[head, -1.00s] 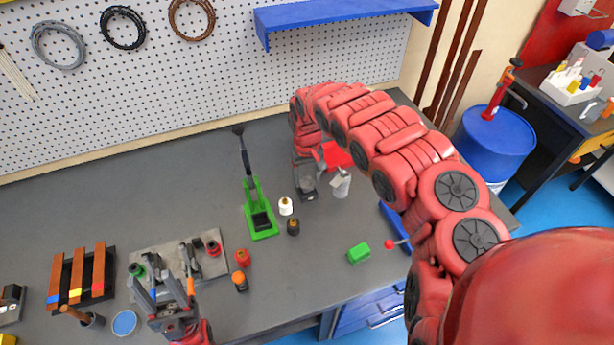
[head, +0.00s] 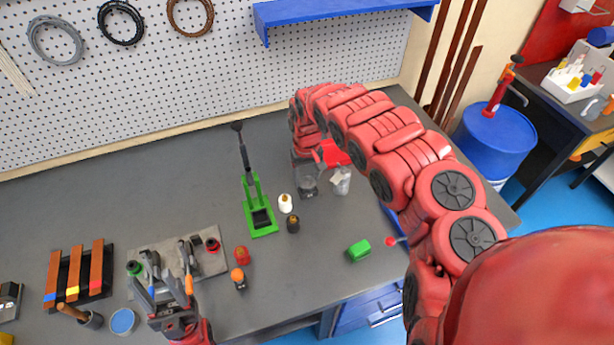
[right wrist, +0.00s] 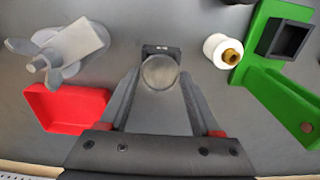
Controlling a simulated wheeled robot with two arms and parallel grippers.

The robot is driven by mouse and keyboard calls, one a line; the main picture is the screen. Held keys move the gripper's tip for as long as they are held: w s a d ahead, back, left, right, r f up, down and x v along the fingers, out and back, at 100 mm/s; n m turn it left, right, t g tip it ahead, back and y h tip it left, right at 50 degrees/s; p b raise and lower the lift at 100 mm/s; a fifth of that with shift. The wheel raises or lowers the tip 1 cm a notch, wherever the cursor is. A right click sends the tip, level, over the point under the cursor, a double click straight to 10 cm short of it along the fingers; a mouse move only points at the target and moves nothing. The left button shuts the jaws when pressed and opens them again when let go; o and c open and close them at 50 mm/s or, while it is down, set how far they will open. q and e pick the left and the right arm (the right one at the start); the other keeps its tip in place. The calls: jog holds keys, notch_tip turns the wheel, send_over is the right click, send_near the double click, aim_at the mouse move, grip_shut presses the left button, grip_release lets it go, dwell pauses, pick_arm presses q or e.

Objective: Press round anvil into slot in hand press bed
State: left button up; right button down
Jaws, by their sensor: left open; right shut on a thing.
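The green hand press (head: 258,190) with a black lever stands upright at the middle of the bench. Its bed has a dark rectangular slot (head: 262,218), also visible at the top right of the right wrist view (right wrist: 283,38). My right gripper (right wrist: 160,85) is shut on the round anvil (right wrist: 159,71), a grey disc with a dark block at its far side. In the head view the anvil (head: 307,187) is right of the press, apart from it; I cannot tell whether it touches the bench. My left gripper (head: 165,287) is open and empty at the lower left.
A grey winged part (right wrist: 68,48) and a red tray (right wrist: 66,108) lie left in the right wrist view. A green block (head: 359,250) lies front right. A grey plate (head: 205,262) holds tools.

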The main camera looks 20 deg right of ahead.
jog(key=shift+f+b, duration=0.4)
jog(key=shift+f, duration=0.3)
grip_release()
jog(key=shift+r, duration=0.1)
jog(key=shift+r, duration=0.4)
notch_tip(320, 180, up, 2)
jog(key=shift+r+b, duration=0.2)
jog(key=shift+b, duration=0.1)
notch_tip(320, 180, up, 6)
jog(key=p, duration=0.3)
notch_tip(320, 180, up, 8)
jog(key=b, duration=0.2)
send_over(307, 182)
jog(key=shift+s+a, duration=0.1)
jog(key=shift+s, duration=0.1)
